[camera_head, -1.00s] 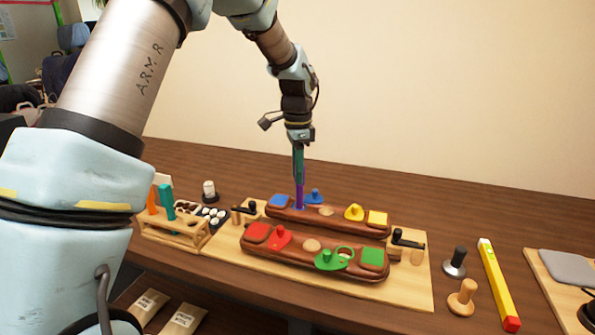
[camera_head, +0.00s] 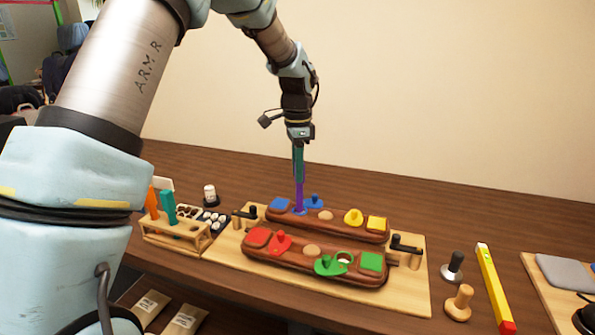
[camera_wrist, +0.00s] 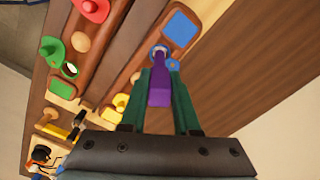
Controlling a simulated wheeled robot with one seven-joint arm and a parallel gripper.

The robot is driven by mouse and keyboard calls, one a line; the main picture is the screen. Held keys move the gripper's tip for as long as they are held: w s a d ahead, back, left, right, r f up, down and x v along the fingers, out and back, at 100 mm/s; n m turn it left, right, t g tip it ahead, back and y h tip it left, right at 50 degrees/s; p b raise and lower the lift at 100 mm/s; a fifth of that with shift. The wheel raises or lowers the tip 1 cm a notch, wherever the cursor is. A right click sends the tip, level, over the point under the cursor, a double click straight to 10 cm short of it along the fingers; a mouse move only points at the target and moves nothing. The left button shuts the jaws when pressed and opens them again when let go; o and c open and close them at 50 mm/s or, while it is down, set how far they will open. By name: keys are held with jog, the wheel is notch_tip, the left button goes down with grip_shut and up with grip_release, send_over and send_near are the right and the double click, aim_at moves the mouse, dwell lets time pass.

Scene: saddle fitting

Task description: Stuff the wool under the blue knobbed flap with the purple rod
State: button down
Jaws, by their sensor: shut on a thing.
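My gripper (camera_head: 298,155) is shut on the purple rod (camera_head: 299,196), which also shows between the green fingers in the wrist view (camera_wrist: 159,85). The rod stands about upright, its lower end at a ring-like spot on the far brown panel, between the blue square (camera_head: 279,203) and the blue knobbed flap (camera_head: 314,201). In the wrist view the rod tip meets a pale ring (camera_wrist: 160,52) beside the blue square (camera_wrist: 181,25); the blue flap (camera_wrist: 174,65) is partly hidden by a finger. I cannot make out the wool for certain.
The near brown panel (camera_head: 330,267) carries red and green flaps. A wooden rack (camera_head: 185,235) with handled tools and a tray of white pieces (camera_head: 213,222) stand left. Two knobbed tools (camera_head: 453,268), a yellow level (camera_head: 495,288) and a board (camera_head: 540,290) lie right.

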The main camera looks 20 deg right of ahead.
jog(key=shift+r+p, duration=1.95)
jog(key=shift+r, duration=0.95)
